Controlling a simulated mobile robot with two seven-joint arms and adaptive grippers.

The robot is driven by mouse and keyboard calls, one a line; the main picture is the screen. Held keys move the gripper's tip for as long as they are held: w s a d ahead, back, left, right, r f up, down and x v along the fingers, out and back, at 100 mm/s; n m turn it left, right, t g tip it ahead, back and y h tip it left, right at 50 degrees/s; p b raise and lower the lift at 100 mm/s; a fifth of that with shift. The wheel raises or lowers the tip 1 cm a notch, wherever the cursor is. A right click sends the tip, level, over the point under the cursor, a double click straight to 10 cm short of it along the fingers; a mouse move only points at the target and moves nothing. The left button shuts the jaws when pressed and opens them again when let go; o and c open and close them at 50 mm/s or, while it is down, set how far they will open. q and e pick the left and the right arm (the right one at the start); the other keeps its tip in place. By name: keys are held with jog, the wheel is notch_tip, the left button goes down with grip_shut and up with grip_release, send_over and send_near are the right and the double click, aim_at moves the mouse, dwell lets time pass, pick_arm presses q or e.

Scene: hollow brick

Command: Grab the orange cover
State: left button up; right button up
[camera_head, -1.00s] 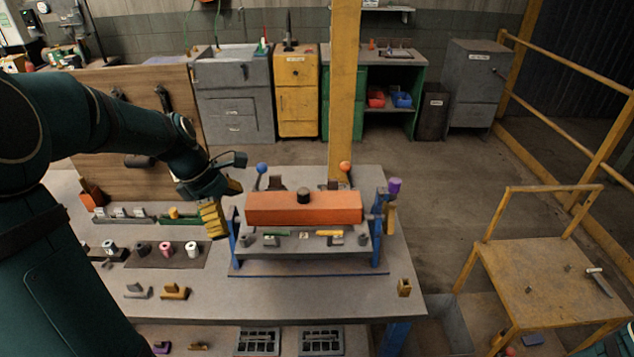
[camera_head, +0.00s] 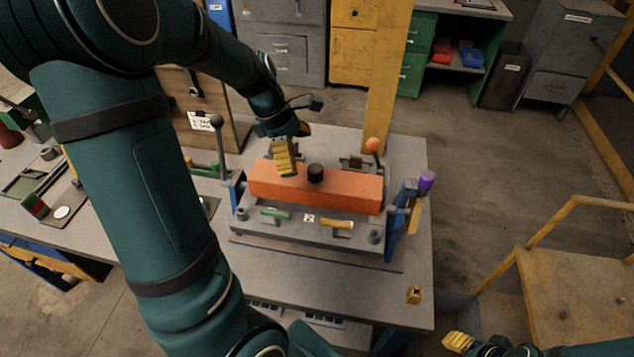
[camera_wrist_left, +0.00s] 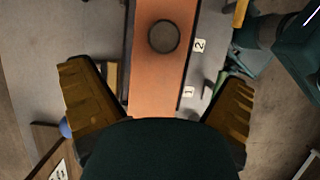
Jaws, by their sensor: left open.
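The orange cover (camera_head: 345,193) is a long block with a black round knob (camera_head: 315,173) on top. It lies across a grey and blue fixture (camera_head: 300,232) on the table. My left gripper (camera_head: 285,160) is open, above the left part of the cover and left of the knob. In the left wrist view the cover (camera_wrist_left: 155,75) runs between the two spread yellow fingers of my left gripper (camera_wrist_left: 158,105), with the knob (camera_wrist_left: 163,36) farther along. No finger appears to touch the cover. My right gripper (camera_head: 458,341) shows at the bottom edge, away from the fixture; its opening is unclear.
A yellow post (camera_head: 386,80) rises behind. A small brass block (camera_head: 414,295) sits on the clear front right tabletop.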

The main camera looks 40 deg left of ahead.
aim_at(315, 179)
pick_arm(q)
jog(key=x, duration=0.3)
jog(key=shift+d+b+x, duration=0.2)
jog(key=shift+b+x, duration=0.15)
jog(key=shift+x, duration=1)
jog(key=shift+d+b+x, duration=0.15)
jog(key=shift+b+x, duration=0.2)
jog(key=shift+x, duration=0.95)
jog(key=shift+r, duration=0.15)
jog(key=shift+c, duration=0.3)
jog(key=c, duration=1.1)
